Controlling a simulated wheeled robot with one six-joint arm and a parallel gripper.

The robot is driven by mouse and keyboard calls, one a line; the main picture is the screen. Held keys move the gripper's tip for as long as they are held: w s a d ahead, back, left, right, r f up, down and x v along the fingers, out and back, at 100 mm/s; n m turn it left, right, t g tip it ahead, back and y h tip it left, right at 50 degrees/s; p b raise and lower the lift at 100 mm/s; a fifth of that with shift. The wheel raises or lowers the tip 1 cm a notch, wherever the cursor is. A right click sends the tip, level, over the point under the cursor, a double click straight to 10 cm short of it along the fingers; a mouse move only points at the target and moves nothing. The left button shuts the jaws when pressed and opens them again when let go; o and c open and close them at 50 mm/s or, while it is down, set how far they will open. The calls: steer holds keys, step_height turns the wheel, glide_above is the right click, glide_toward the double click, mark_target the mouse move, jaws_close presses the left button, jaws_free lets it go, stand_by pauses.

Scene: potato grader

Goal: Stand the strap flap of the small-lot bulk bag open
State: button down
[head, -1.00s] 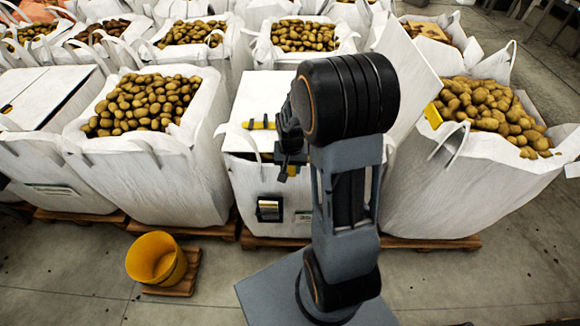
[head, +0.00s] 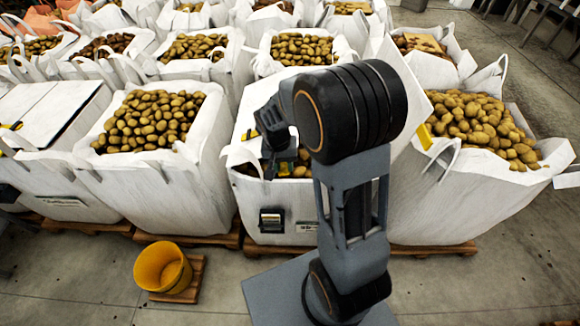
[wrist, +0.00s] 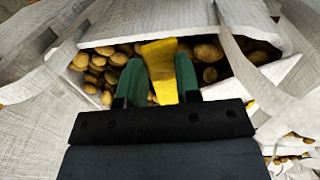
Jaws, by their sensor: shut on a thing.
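The small-lot bulk bag (head: 262,205) is the white bag in the front row, partly behind my arm. My gripper (wrist: 160,72) is over its mouth, with its green fingers shut on a yellow strap tab (wrist: 160,50). The tab joins the pale strap flap (wrist: 150,20), which is lifted off the potatoes (wrist: 208,53) and shows beyond my fingers. In the head view the flap (head: 254,98) is tilted up behind my gripper (head: 285,168). My arm hides its right part, so its exact angle is unclear.
Full potato bags stand close at left (head: 150,185) and right (head: 430,200). A raised white panel (head: 408,85) with a yellow tab is at the right bag. Bag loops flank my gripper.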

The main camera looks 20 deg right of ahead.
steer(key=shift+w+a+r, duration=0.3)
steer(key=shift+a+r, duration=0.45)
steer(key=c, duration=1.4)
jaws_free()
steer(key=o, duration=0.3)
steer(key=shift+w+a+f, duration=0.15)
steer(key=shift+w+a, duration=0.05)
steer(key=shift+a, duration=0.4)
steer(key=o, duration=0.4)
steer(key=shift+d+p, duration=0.25)
steer(key=shift+p, duration=0.05)
steer(key=r, duration=0.4)
steer(key=a+r, duration=0.1)
steer(key=r, duration=0.9)
steer(key=shift+w+a, duration=0.25)
steer(key=shift+w, duration=0.05)
